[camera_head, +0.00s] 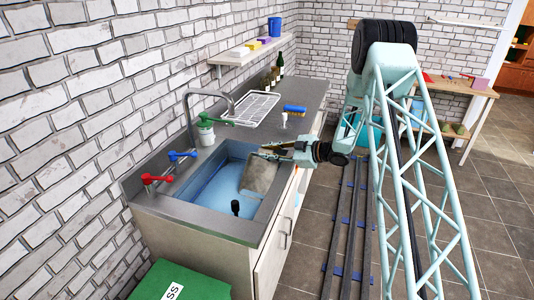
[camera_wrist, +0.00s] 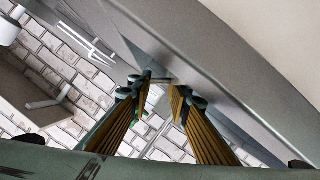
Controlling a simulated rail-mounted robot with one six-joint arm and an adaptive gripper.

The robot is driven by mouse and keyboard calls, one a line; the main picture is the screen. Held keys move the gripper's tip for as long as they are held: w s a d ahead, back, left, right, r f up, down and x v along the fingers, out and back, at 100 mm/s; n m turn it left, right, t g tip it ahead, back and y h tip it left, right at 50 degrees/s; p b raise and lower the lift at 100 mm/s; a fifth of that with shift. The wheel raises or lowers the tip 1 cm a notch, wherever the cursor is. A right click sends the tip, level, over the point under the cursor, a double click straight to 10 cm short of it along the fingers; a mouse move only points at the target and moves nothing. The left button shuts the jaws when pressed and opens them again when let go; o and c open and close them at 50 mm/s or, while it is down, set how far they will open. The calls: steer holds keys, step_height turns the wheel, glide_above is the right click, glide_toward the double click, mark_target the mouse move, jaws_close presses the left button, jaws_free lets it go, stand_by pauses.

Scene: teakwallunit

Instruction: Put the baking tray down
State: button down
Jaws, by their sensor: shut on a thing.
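The baking tray (camera_head: 259,174) is a flat grey-brown sheet in the head view, tilted over the right side of the sink. My gripper (camera_head: 272,151) is shut on its upper edge, coming in from the right above the counter's front edge. The tray's lower part hangs within the sink opening; I cannot tell whether it touches the basin. In the wrist view my gripper (camera_wrist: 160,88) shows two yellow-padded fingers, with a thin grey edge between the tips. Most of the tray cannot be made out there.
The sink (camera_head: 205,197) has blue inside and a black-topped object (camera_head: 235,207) near its front. Red, blue and green tap handles line the wall side. A white wire rack (camera_head: 247,107) and a blue-yellow brush (camera_head: 294,110) occupy the counter behind. Bottles (camera_head: 272,78) stand farther back.

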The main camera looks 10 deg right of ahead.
steer(key=c, duration=2.4)
jaws_free()
steer(key=shift+s, duration=0.1)
steer(key=shift+p+v, duration=0.75)
steer(key=shift+v, duration=5.15)
steer(key=shift+d, duration=0.1)
steer(key=shift+r, duration=0.1)
